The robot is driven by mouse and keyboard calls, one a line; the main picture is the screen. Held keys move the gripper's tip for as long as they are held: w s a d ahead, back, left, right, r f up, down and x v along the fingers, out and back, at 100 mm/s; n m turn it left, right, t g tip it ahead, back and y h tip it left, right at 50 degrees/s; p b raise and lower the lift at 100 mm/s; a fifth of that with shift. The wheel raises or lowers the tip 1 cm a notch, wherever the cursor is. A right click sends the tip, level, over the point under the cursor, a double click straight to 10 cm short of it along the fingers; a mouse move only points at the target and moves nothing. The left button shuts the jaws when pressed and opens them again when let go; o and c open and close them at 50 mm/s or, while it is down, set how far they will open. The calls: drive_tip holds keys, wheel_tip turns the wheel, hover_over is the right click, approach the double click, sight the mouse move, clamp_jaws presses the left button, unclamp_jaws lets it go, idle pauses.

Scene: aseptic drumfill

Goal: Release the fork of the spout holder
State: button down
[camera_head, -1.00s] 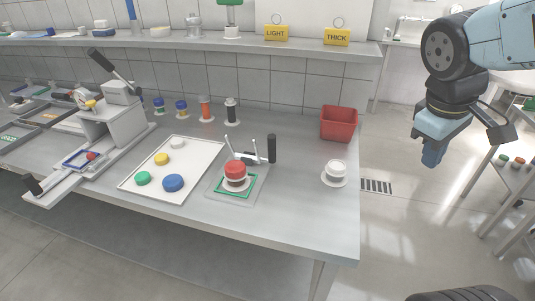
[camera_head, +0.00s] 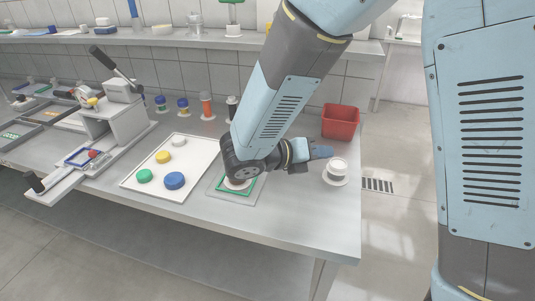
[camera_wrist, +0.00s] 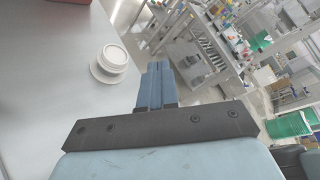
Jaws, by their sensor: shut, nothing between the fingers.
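My gripper (camera_head: 326,152) is shut and empty, out to the right of the holder, above the bench and close to a white capped piece. In the wrist view my gripper (camera_wrist: 155,85) has its two blue fingers together with nothing between them. The holder is not in the wrist view.
The white capped piece (camera_head: 338,166) on its round base also shows in the wrist view (camera_wrist: 112,61). A red bin (camera_head: 340,121) stands behind it. The bench's front right is clear.

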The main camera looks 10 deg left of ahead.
drive_tip(key=s+a+f+n+t+y, duration=0.2)
drive_tip(key=a+f+n+t, duration=0.1)
drive_tip(key=a+n, duration=0.2)
drive_tip(key=s+a+f+n+t+y, duration=0.2)
drive_tip(key=a+f+n+t, duration=0.1)
drive_tip(key=a+n, duration=0.2)
drive_tip(key=s+a+f+n+t+y, duration=0.2)
drive_tip(key=a+n, duration=0.3)
drive_tip(key=a, duration=0.3)
drive_tip(key=shift+s+a+f+n+t+y, duration=0.25)
drive_tip(key=shift+f+n+t+y, duration=0.2)
drive_tip(key=shift+t, duration=0.45)
drive_tip(key=shift+w, duration=0.15)
drive_tip(key=x, duration=1.3)
drive_tip(key=shift+w+d, duration=0.1)
drive_tip(key=shift+w, duration=0.15)
